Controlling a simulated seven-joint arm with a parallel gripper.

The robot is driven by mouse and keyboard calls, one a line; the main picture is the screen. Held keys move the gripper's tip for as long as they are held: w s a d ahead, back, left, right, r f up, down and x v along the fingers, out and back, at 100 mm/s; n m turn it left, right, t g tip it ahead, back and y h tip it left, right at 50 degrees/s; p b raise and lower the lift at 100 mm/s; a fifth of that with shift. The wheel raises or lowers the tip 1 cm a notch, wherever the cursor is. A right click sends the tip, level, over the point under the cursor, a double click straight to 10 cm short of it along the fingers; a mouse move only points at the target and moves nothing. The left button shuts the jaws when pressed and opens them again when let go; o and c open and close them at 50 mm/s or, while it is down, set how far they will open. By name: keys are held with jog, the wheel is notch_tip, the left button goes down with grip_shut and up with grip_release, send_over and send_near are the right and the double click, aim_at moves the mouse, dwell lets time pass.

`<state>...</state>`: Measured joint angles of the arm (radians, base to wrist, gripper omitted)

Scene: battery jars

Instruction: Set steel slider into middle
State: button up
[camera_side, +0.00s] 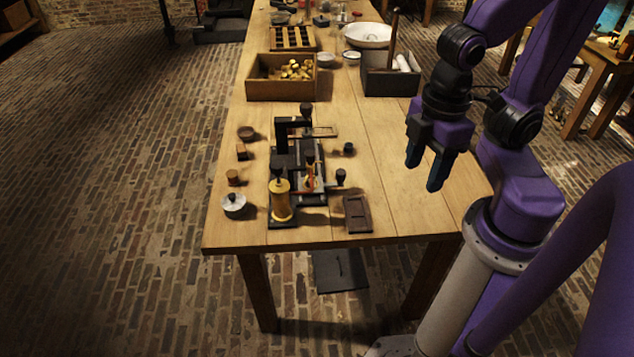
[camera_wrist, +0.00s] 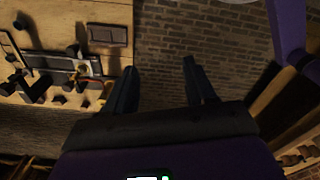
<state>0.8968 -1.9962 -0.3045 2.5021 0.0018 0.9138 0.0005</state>
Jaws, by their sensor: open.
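A black device (camera_side: 288,215) stands near the front of the wooden table, with a brass cylinder (camera_side: 281,203) at its front left and dark knobs on top. Pale metal strips (camera_side: 321,178) show along its right side. I cannot tell which part is the steel slider or where along its track it sits. My gripper (camera_side: 424,172) is open and empty, above and to the right of the device. Its two fingers (camera_wrist: 162,72) are apart with nothing between them.
A dark rectangular tray (camera_side: 357,214) lies right of the device. Small round pieces and a white-topped jar (camera_side: 234,206) stand at its left. A wooden box (camera_side: 281,90) of brass pieces and a grey bin (camera_side: 391,84) stand behind. The table's right front is clear.

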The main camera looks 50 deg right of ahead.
jog(key=w+m, duration=0.2)
jog(key=w, duration=0.6)
jog(key=m, duration=0.4)
send_over(341, 171)
notch_tip(341, 171, down, 4)
notch_tip(341, 171, down, 18)
jog(key=shift+r, duration=0.15)
grip_shut()
